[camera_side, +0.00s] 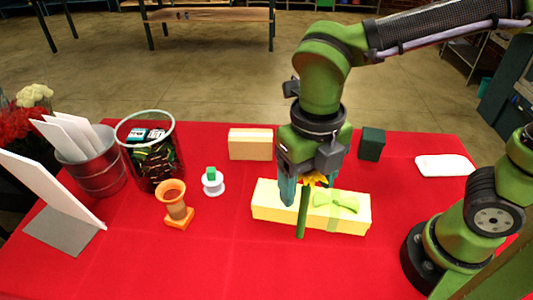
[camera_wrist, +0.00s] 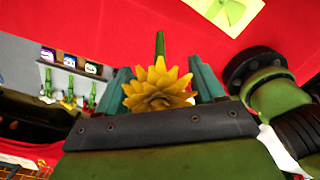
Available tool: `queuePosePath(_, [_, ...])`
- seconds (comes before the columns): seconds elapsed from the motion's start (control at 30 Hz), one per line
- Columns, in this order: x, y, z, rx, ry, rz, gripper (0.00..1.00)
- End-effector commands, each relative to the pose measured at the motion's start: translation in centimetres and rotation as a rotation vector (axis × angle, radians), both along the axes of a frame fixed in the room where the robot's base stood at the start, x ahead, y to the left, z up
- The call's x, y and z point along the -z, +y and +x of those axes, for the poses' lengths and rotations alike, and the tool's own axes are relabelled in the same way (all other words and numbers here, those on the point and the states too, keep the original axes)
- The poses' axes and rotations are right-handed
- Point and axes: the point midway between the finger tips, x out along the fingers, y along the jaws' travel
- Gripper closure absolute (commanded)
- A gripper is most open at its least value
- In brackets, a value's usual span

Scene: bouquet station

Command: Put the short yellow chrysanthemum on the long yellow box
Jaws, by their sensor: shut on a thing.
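The short yellow chrysanthemum has a yellow head and a thick green stem (camera_side: 303,212). Its head (camera_wrist: 158,86) fills the space between the fingers in the wrist view. My gripper (camera_side: 308,190) is shut on the chrysanthemum, with the stem hanging down. The long yellow box (camera_side: 265,204) lies on the red table with a light green ribbon and bow (camera_side: 337,202) on its right part. In the side view the flower overlaps the box's middle, and the stem's lower end shows in front of its near face. I cannot tell whether they touch. The box's bow side also shows in the wrist view (camera_wrist: 213,10).
A tan block (camera_side: 250,145) and a dark green block (camera_side: 371,144) stand behind. To the left are an orange vase (camera_side: 174,200), a white spool (camera_side: 213,187), a wire-rimmed basket (camera_side: 150,165) and a metal bucket (camera_side: 98,176). A white plate (camera_side: 444,165) lies right. The front table is clear.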

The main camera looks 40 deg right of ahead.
Motion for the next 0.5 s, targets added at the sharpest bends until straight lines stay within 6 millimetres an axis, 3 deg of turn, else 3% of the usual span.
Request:
queuePosePath(0.1, [-2.4, -3.8, -0.8, 0.095, -0.008, 0.005, 0.61])
queuePosePath(0.23, [-4.1, -8.6, -2.9, 0.218, -0.007, 0.008, 0.61])
queuePosePath(0.4, [-4.4, -13.1, -6.3, 0.354, -0.002, 0.007, 0.61])
queuePosePath(0.5, [-4.1, -14.6, -7.8, 0.406, -0.001, 0.006, 0.61])
